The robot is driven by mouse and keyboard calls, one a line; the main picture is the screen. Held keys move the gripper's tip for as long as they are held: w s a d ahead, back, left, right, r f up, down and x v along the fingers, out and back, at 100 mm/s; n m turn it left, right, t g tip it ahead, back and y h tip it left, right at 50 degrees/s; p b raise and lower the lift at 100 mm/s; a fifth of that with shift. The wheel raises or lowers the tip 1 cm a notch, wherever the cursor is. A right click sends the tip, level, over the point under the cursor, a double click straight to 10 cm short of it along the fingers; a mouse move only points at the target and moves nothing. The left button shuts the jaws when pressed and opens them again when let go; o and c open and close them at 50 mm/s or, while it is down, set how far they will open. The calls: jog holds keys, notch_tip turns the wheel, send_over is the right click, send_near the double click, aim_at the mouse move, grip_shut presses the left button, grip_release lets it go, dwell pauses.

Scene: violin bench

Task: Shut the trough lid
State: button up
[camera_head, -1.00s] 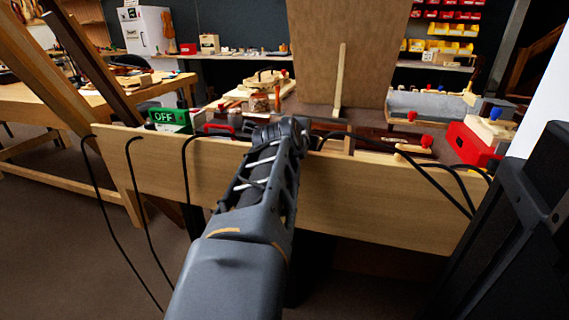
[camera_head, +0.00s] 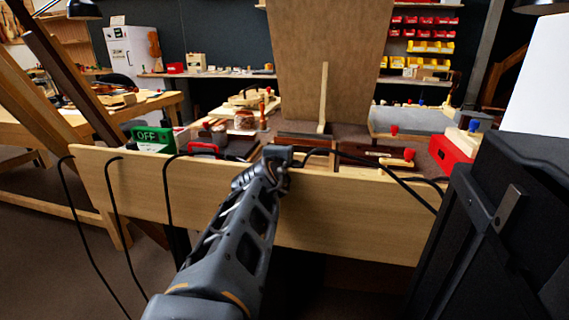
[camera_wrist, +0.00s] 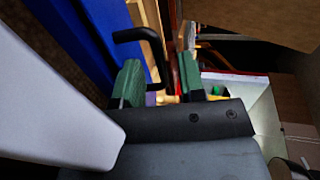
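No part is plainly marked as the trough or its lid. A large brown board (camera_head: 335,50) stands upright at the back of the bench, with a pale wooden stick (camera_head: 323,100) upright before it; I cannot tell if it is the lid. In the head view my arm reaches over the bench's front board, and its fingers are hidden. In the wrist view my gripper (camera_wrist: 160,85) shows two green fingertips apart, with no object clearly held. A black bent handle (camera_wrist: 145,40) lies close by the left fingertip. A pale open tray-like thing (camera_wrist: 255,95) is at the right.
A wooden front board (camera_head: 330,215) spans the bench edge, with black cables over it. A red box (camera_head: 452,150) is at the right. A blue surface (camera_wrist: 80,45) is at left in the wrist view.

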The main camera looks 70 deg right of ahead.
jog(key=s+a+r+p, duration=0.2)
jog(key=a+r+p, duration=0.2)
jog(key=a+r, duration=0.2)
jog(key=s+a+r+p, duration=0.2)
jog(key=a+r+p, duration=0.3)
jog(key=a+r, duration=0.2)
jog(key=shift+s+a+p, duration=0.15)
jog(key=shift+s+p, duration=0.15)
